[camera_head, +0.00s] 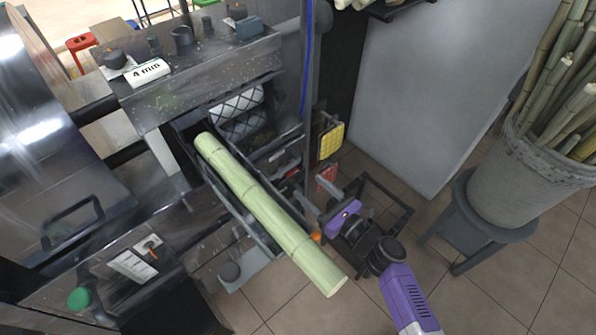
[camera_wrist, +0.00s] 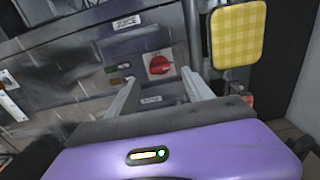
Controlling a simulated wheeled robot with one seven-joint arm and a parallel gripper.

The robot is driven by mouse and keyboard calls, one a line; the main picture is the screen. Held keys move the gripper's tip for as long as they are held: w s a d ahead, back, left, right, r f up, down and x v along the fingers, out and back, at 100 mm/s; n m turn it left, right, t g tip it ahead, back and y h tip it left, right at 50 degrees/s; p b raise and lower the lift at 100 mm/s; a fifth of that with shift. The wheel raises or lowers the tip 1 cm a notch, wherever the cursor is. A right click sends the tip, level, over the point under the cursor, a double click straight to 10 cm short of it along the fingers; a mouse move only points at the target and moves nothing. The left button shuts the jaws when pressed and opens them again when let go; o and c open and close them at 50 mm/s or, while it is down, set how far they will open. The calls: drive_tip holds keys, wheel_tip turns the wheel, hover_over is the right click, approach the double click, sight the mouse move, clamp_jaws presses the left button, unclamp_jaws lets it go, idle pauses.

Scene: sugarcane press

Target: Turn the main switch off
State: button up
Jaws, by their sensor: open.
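The likely main switch is a red rotary knob (camera_wrist: 159,64) on a pale plate, on the dark metal side panel in the wrist view. I cannot read its label or be sure of its setting. My gripper (camera_wrist: 158,78) is open, its two grey fingers pointing at the panel, one to each side below the knob. The fingers look apart from the knob; nothing is between them. In the head view my gripper (camera_head: 312,200) is beside the right side of the press, and the knob cannot be clearly made out there.
A yellow checked pad (camera_wrist: 238,35) hangs right of the knob. A cane stalk (camera_head: 265,210) lies on the feed chute (camera_head: 228,200), projecting toward my arm. A bucket of canes (camera_head: 520,175) stands on a stool (camera_head: 480,225) at right. The front panel has a green button (camera_head: 78,299).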

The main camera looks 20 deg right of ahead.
sight(293, 173)
drive_tip(key=shift+x, duration=3.55)
clamp_jaws()
